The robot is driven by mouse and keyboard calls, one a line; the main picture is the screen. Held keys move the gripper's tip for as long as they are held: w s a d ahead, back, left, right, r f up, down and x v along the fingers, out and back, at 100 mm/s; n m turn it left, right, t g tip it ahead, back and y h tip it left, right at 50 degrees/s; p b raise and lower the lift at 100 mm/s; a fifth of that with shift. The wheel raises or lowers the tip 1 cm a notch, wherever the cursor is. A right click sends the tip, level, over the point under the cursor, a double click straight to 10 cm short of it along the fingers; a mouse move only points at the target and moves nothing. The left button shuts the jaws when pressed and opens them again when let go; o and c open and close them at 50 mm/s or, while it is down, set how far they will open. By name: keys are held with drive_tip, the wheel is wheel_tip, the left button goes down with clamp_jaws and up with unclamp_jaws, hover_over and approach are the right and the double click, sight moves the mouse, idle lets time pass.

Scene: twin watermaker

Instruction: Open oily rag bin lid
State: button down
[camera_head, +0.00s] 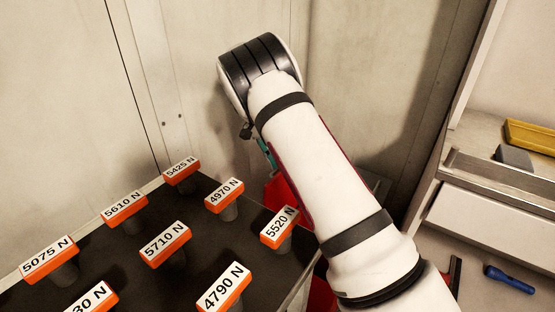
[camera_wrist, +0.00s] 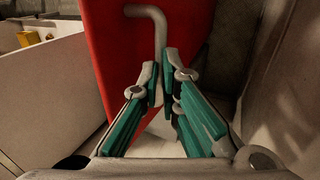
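The red oily rag bin (camera_wrist: 110,45) fills the upper middle of the wrist view. A bent grey metal rod (camera_wrist: 160,30), perhaps its handle, runs down its red face. My gripper (camera_wrist: 160,75) has teal-padded fingers angled inward, with their tips close together on either side of the rod. The tips look shut on the rod, though contact is partly hidden. In the head view, part of the red bin (camera_head: 280,193) shows low behind my arm, which hides most of it. Only a sliver of teal on my gripper shows there. I cannot tell the lid's angle.
A dark-topped bench (camera_head: 130,255) at the left carries several orange blocks labelled in newtons, one close to my arm (camera_head: 280,228). A shelf unit (camera_head: 490,200) stands at the right with a yellow tray (camera_head: 530,136) and a blue torch-like item (camera_head: 509,279). Walls close in behind.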

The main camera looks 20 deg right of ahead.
drive_tip(key=shift+s+f, duration=0.2)
drive_tip(key=shift+f, duration=0.35)
drive_tip(key=shift+s+f, duration=0.15)
drive_tip(key=shift+f, duration=0.4)
drive_tip(key=c, duration=1.5)
unclamp_jaws()
drive_tip(key=shift+f, duration=0.1)
drive_tip(key=shift+w, duration=0.1)
drive_tip(key=shift+c, duration=0.2)
drive_tip(key=shift+r, duration=0.4)
drive_tip(key=shift+c, duration=0.7)
wheel_tip(320, 180, up, 10)
drive_tip(key=shift+d, duration=0.2)
